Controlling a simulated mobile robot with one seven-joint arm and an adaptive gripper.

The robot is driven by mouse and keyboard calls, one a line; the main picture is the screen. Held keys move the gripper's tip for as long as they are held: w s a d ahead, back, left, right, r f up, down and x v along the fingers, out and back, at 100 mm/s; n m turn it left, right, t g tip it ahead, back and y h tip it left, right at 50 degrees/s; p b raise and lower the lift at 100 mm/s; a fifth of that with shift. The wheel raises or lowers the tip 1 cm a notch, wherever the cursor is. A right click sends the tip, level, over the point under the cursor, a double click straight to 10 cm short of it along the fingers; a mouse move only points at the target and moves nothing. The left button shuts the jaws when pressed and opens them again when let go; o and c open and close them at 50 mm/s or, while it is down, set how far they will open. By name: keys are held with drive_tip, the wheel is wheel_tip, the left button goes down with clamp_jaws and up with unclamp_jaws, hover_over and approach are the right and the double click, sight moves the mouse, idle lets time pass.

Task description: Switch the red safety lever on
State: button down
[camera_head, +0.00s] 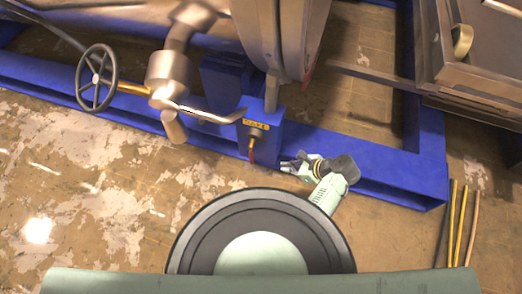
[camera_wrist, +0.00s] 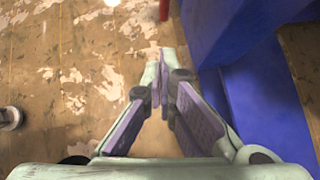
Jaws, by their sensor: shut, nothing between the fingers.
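The red safety lever (camera_head: 251,155) hangs down from a round fitting on the front of a blue box (camera_head: 268,140) in the head view. A yellow label (camera_head: 256,123) sits above it. In the wrist view a red end, which looks like the lever (camera_wrist: 164,9), shows at the top edge, beyond my fingertips. My gripper (camera_head: 288,164) is just right of the lever in the head view, apart from it. In the wrist view my gripper (camera_wrist: 169,58) has its fingertips together with nothing between them.
A blue frame beam (camera_head: 370,165) runs behind and right of my gripper, and blue surfaces (camera_wrist: 255,90) fill the right of the wrist view. A black handwheel (camera_head: 97,78) and metal pipework stand left. Several rods (camera_head: 460,220) lie at right. The floor at left is open.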

idle(0.4)
approach(252, 162)
wheel_tip(252, 162, down, 4)
drive_tip(key=d, duration=0.1)
drive_tip(key=shift+w+a+p, duration=0.25)
drive_tip(key=shift+a, duration=0.35)
drive_tip(key=shift+w+a+p, duration=0.2)
drive_tip(key=shift+w+a, duration=0.05)
drive_tip(key=shift+a, duration=0.35)
drive_tip(key=shift+w+a+p, duration=0.25)
drive_tip(key=shift+w+a, duration=0.05)
drive_tip(key=shift+a, duration=0.25)
drive_tip(key=shift+a+f+y+b, duration=0.1)
drive_tip(key=shift+a+y+b, duration=0.2)
drive_tip(key=shift+y, duration=0.1)
